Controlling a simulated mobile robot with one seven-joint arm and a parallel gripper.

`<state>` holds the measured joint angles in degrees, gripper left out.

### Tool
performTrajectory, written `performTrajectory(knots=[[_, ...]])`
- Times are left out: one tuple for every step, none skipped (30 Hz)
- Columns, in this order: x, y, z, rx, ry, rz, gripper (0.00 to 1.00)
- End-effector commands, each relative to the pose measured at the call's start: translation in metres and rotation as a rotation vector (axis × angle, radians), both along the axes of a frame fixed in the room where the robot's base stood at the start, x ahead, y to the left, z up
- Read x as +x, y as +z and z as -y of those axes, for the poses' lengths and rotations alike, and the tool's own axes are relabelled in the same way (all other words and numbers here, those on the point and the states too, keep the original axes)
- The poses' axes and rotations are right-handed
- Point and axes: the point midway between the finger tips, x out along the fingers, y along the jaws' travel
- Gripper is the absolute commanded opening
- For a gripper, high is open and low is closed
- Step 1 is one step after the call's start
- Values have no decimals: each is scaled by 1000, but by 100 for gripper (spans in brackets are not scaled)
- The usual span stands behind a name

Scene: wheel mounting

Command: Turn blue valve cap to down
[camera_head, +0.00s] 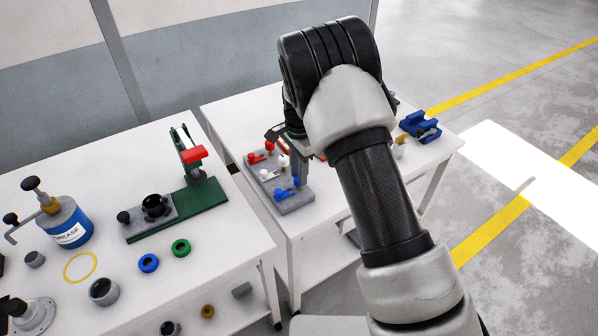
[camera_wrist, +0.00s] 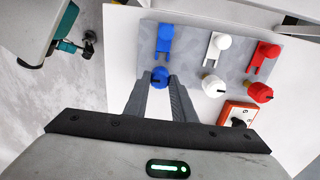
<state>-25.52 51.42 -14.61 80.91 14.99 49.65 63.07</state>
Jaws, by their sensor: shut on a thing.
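The blue valve cap (camera_wrist: 160,76) is a round knob with a dark mark, on a grey valve board (camera_wrist: 190,60). My gripper (camera_wrist: 160,82) is shut on this cap, with one finger at each side; the fingers partly cover it. A blue lever piece (camera_wrist: 164,40) stands beyond the cap in the wrist view. In the head view the blue parts (camera_head: 281,194) sit at the near end of the board (camera_head: 297,204), and my gripper (camera_head: 299,178) reaches down there. My arm hides part of that table.
White (camera_wrist: 211,85) and red (camera_wrist: 260,92) valve caps sit right of the blue one in the wrist view. An orange box with a dial (camera_wrist: 238,113) is close by. A blue clamp-like block (camera_head: 420,126) stands farther right. The left table (camera_head: 215,240) holds several parts.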

Motion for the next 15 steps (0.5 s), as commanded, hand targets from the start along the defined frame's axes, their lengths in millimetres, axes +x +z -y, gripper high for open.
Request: performTrajectory(knots=[[5, 6, -3, 6, -2, 14, 1], [5, 6, -3, 6, -4, 14, 1], [5, 6, -3, 6, -4, 14, 1], [5, 6, -3, 6, -5, 14, 1], [5, 6, -3, 6, -5, 14, 1], [5, 6, -3, 6, -5, 15, 1], [5, 6, -3, 6, -4, 15, 1], [5, 6, -3, 6, -4, 14, 1], [5, 6, -3, 6, -4, 14, 1], [5, 6, -3, 6, -4, 15, 1], [5, 6, -3, 6, -4, 15, 1], [5, 6, -3, 6, -3, 15, 25], [5, 6, -3, 6, -3, 14, 30], [4, 6, -3, 5, -3, 13, 35], [4, 5, -2, 5, -3, 12, 42]])
